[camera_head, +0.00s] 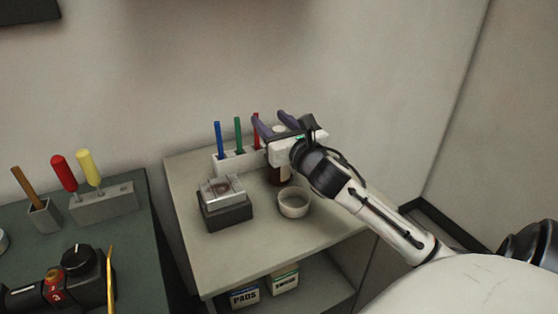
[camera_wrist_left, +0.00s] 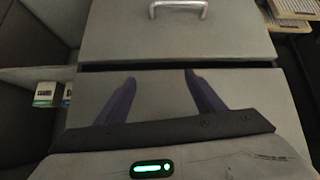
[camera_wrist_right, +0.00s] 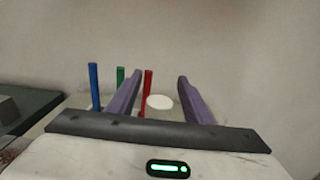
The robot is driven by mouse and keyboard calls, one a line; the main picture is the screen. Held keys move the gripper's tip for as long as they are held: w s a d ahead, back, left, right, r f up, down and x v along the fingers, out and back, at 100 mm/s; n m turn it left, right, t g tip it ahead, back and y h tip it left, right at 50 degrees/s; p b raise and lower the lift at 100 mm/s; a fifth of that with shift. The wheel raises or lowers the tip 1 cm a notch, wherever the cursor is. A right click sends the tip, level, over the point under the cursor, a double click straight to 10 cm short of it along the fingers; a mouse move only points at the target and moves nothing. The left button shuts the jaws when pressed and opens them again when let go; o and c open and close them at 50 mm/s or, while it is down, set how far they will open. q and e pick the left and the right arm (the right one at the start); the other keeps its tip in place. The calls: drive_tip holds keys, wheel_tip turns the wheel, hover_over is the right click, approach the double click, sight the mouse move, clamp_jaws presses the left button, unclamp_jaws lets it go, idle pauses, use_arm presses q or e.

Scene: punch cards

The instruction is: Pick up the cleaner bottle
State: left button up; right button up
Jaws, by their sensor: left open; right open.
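The cleaner bottle appears to be the brown bottle (camera_head: 277,176) on the back of the grey shelf unit, mostly hidden behind my right gripper (camera_head: 268,116) in the head view. A round white top (camera_wrist_right: 160,102), apparently its cap, shows between the fingers of my right gripper (camera_wrist_right: 154,80) in the right wrist view. These fingers are open, with a gap visible on each side of the cap. My left gripper (camera_wrist_left: 159,76) is open and empty in front of a grey drawer front (camera_wrist_left: 185,35); it is outside the head view.
Blue, green and red pens stand in a white holder (camera_head: 228,163) left of the bottle. A small white bowl (camera_head: 293,203) and a dark block device (camera_head: 226,211) stand in front. A green bench (camera_head: 135,225) with tools is at left. Boxes (camera_head: 245,296) sit on the lower shelf.

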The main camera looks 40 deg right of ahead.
clamp_jaws()
idle(0.3)
drive_tip(key=shift+r, duration=0.1)
